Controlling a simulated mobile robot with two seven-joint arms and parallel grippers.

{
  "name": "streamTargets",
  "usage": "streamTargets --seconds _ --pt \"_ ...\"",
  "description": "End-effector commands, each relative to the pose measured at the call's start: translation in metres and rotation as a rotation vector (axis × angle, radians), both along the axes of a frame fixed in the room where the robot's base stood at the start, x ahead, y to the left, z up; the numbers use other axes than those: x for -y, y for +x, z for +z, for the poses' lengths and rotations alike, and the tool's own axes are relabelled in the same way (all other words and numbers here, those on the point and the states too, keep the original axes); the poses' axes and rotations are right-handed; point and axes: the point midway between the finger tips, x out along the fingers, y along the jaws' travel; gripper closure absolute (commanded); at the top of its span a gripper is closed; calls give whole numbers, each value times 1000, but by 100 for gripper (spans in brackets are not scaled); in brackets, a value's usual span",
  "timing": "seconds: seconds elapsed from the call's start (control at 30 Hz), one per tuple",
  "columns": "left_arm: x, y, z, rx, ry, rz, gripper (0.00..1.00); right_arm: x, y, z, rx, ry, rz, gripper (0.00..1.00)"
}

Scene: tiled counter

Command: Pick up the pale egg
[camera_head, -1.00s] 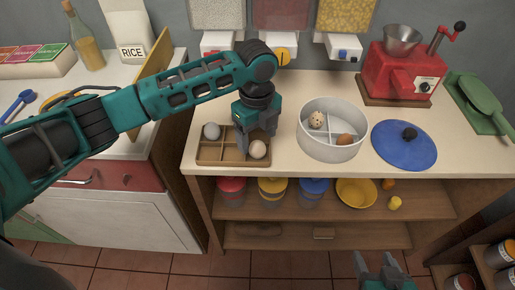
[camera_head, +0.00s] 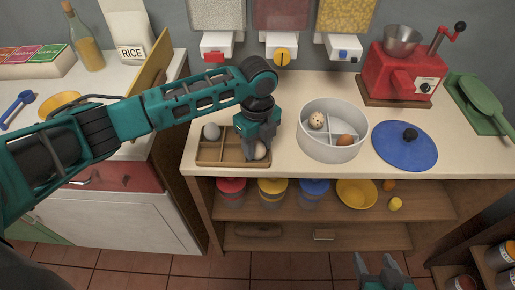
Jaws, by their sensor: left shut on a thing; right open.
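The pale egg (camera_head: 260,151) sits in the front right compartment of the divided wooden tray (camera_head: 207,162) on the counter. My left gripper (camera_head: 258,152) reaches down over the tray and is shut on the pale egg, hiding part of it. A grey egg (camera_head: 212,131) lies in the back left compartment of the tray. My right gripper (camera_head: 382,265) is open and empty at the bottom of the view, low in front of the shelves.
A white divided pot (camera_head: 332,146) holds a speckled egg (camera_head: 317,120) and a brown egg (camera_head: 345,140). A blue lid (camera_head: 405,148) lies right of it. A red grinder (camera_head: 400,75) and dispensers (camera_head: 282,50) stand behind. Counter between tray and pot is clear.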

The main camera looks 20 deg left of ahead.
Motion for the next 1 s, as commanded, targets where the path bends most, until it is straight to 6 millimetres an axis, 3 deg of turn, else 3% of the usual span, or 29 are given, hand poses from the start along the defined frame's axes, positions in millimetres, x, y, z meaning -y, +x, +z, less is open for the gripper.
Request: streamTargets --seconds 0.27,0.47,1.0 --pt "0 0 4 1 -1 0 65 0 0 1 0 -1 1 38" --pt "0 1 24 3 -1 0 65 0 0 4 0 -1 1 38" --pt "0 1 161 4 -1 0 65 0 0 16 0 -1 1 38"
